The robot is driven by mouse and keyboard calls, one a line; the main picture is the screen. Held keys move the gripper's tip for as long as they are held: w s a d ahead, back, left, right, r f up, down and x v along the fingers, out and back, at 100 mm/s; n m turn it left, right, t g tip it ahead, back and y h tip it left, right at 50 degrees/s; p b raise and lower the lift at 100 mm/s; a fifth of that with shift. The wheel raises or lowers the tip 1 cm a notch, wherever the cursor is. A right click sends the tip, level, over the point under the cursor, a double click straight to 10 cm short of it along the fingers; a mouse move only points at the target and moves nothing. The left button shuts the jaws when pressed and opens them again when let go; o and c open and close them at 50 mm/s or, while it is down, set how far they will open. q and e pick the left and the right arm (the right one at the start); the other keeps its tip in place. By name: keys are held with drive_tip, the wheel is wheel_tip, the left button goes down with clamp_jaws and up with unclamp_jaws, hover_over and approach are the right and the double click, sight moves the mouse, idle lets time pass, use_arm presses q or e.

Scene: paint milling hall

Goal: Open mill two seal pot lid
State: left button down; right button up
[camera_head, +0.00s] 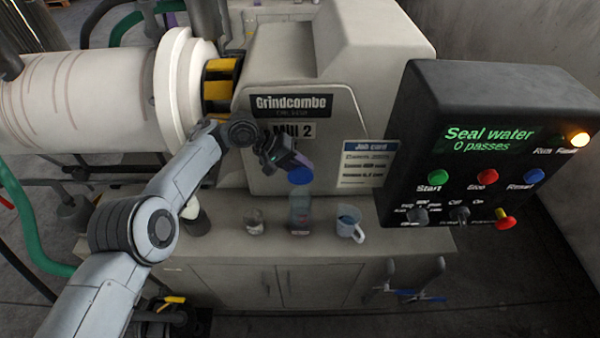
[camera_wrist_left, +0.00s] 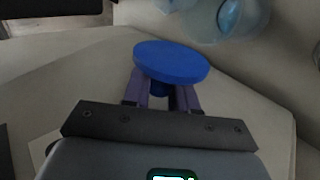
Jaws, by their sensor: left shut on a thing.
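My left gripper (camera_head: 287,163) comes in from the left in front of the mill 2 housing, and its fingers (camera_wrist_left: 163,92) are shut on the knob of a round blue lid (camera_wrist_left: 172,62). In the head view the blue lid (camera_head: 300,176) appears just above a clear seal pot (camera_head: 299,212) on the bench. I cannot tell the exact gap between lid and pot. A clear vessel with blue in it (camera_wrist_left: 230,18) shows beyond the lid in the wrist view; I cannot tell which vessel it is. My right gripper is out of view.
A jug with blue liquid (camera_head: 349,224) stands right of the pot, and a small jar (camera_head: 254,221) stands left of it. A black control box (camera_head: 480,140) reading "Seal water 0 passes" is at the right. The bench (camera_head: 400,243) has bare room right of the jug.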

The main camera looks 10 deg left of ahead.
use_arm(q)
drive_tip(key=shift+f, duration=0.1)
idle(0.3)
drive_tip(key=c, duration=0.9)
unclamp_jaws()
drive_tip(key=shift+c, duration=0.2)
drive_tip(key=shift+a+r, duration=0.2)
drive_tip(key=shift+r, duration=0.15)
drive_tip(key=p+v, duration=0.2)
drive_tip(key=v, duration=0.8)
drive_tip(key=shift+s, duration=0.1)
